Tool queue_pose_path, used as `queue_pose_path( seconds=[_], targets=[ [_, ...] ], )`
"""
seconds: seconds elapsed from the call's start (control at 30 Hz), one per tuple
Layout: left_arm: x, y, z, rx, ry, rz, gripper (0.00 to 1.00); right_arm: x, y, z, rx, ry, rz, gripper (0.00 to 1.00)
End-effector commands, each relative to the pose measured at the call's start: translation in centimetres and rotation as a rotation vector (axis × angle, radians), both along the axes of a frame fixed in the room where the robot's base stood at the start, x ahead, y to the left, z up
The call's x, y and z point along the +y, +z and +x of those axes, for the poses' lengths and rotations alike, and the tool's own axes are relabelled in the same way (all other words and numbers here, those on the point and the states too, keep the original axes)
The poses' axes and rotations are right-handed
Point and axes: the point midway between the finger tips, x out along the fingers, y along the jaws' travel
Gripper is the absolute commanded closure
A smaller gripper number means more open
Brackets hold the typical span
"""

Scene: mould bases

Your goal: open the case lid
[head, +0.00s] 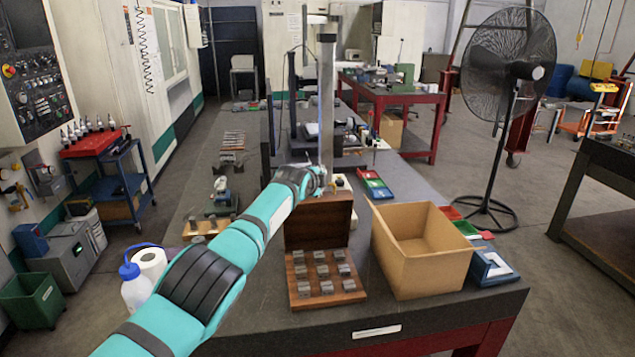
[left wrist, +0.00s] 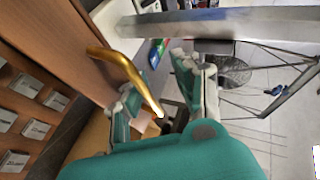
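The wooden case (head: 298,300) stands on the dark table with several metal blocks in its base. Its brown lid (head: 318,222) is raised and stands roughly upright at the back. In the left wrist view the lid (left wrist: 65,35) fills the upper left, with a gold bar-like handle (left wrist: 125,66) on it. My left gripper (head: 318,176) is at the lid's top edge. In the left wrist view its fingers (left wrist: 158,85) are spread apart, with the handle's end showing between them; I cannot tell whether they touch it. My right gripper is not in view.
An open cardboard box (head: 425,258) stands close to the right of the case. A metal post (head: 326,95) rises behind the lid. Small coloured trays (head: 375,185) lie behind the box. A white roll (head: 150,262) and a bottle (head: 135,288) are at the table's left.

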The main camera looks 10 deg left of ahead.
Motion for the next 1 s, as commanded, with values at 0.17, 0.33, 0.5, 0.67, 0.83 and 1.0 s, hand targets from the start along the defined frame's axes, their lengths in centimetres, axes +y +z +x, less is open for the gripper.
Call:
queue_pose_path(
  seconds=[0.17, 0.33, 0.5, 0.67, 0.83, 1.0],
  targets=[
    [0.2, -0.3, 0.0, 0.005, 0.002, 0.002, 0.68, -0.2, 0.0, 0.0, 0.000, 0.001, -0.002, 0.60],
    [0.3, -0.3, -0.1, 0.006, 0.003, 0.001, 0.68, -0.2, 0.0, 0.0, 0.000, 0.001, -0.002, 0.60],
    [0.6, 0.1, -0.4, 0.003, 0.004, 0.000, 0.68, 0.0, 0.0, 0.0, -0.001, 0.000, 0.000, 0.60],
    [0.7, 0.6, -1.1, 0.001, 0.003, 0.000, 0.68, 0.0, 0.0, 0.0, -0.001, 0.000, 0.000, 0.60],
    [0.5, 0.7, -2.4, 0.004, 0.000, 0.004, 0.68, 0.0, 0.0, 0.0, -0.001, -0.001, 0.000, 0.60],
    [0.7, 1.7, -3.9, 0.001, 0.000, 0.001, 0.68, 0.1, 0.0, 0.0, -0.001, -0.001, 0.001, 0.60]
  ],
)
